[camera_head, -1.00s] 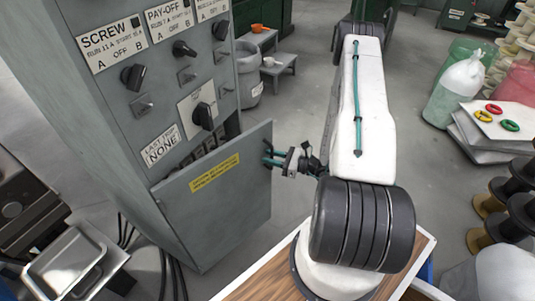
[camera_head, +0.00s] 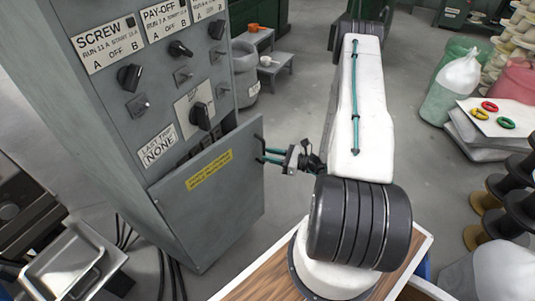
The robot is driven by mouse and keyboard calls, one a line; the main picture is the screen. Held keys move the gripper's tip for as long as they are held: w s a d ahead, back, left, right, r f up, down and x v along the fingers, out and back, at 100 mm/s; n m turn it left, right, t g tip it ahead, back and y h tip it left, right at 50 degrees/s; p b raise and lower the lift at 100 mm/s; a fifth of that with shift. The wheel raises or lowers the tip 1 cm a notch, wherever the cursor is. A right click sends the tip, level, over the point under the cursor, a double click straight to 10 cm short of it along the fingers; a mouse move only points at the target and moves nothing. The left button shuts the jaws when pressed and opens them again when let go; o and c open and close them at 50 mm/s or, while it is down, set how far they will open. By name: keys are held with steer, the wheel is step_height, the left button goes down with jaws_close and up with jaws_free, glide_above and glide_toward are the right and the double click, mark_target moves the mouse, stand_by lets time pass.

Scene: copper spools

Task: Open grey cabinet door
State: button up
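The grey cabinet door (camera_head: 215,205) is a flat panel with a yellow label, low on the front of the grey cabinet (camera_head: 105,110). It stands partly open: its top right corner is swung out, and dark parts show in the gap behind its top edge. A small dark handle (camera_head: 259,131) shows at its right edge. My gripper (camera_head: 262,156) is at that right edge, pointing left. Its two teal fingers are apart, with a gap between them and nothing visibly held. I cannot tell whether the fingertips touch the door.
Knobs and switches (camera_head: 180,49) sit on the cabinet panel above the door. A metal sink-like tray (camera_head: 68,270) stands at lower left, by black cables. A grey step (camera_head: 273,70) is behind the cabinet. Floor (camera_head: 285,115) is clear right of the door.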

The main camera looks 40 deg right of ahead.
steer(key=a+v, duration=0.1)
steer(key=v, duration=0.5)
steer(key=shift+s, duration=0.55)
